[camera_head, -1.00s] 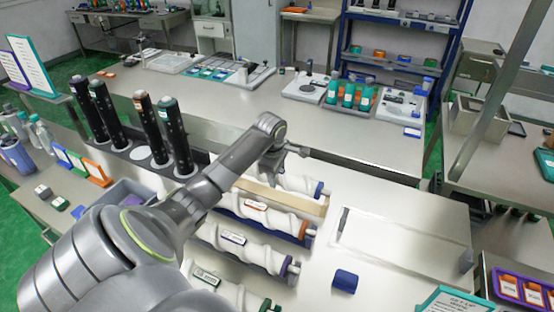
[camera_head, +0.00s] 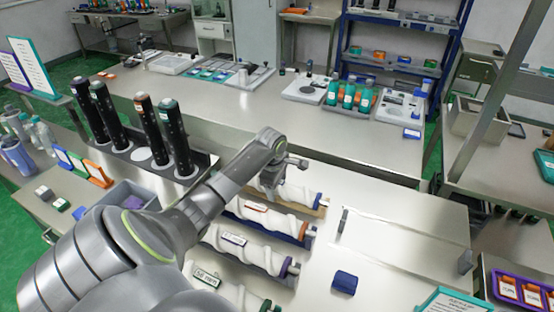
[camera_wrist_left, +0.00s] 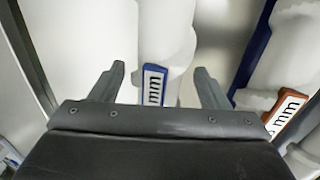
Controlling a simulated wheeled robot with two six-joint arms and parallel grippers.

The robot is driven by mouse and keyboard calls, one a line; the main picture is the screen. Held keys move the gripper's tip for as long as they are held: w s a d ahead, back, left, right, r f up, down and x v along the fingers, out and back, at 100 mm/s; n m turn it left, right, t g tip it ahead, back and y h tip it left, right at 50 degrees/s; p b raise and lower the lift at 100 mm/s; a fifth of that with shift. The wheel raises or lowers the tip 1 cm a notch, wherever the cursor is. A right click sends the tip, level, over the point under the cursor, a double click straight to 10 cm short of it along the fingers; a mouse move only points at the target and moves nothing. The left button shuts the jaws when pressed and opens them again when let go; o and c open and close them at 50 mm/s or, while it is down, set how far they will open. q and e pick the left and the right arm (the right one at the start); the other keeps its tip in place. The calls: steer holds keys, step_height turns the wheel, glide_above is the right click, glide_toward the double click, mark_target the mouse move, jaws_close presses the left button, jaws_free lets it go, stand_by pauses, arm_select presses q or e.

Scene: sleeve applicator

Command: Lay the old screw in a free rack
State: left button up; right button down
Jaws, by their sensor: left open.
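The white spiral screw with a blue end collar (camera_head: 296,193) lies along the tan rack (camera_head: 322,212), the farthest in the row. In the left wrist view the screw (camera_wrist_left: 150,30), with a blue "mm" label (camera_wrist_left: 153,85), is below and between my fingers. My left gripper (camera_head: 277,183) is just above the screw's left part, open, with its fingers (camera_wrist_left: 161,75) apart on either side of the label. The gripper hides part of the screw. My right gripper is not in view.
Nearer racks hold an orange-labelled screw (camera_head: 258,209), a purple-labelled screw (camera_head: 240,247) and a green-labelled screw (camera_head: 222,284). Dark upright cylinders (camera_head: 178,137) stand left of my arm. A blue block (camera_head: 344,282) lies at the right; the tabletop near it is mostly clear.

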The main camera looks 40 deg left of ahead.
arm_select(q)
step_height(320, 180, up, 12)
steer(key=s+b, duration=0.1)
steer(key=s, duration=0.1)
steer(key=shift+d, duration=0.35)
stand_by(0.4)
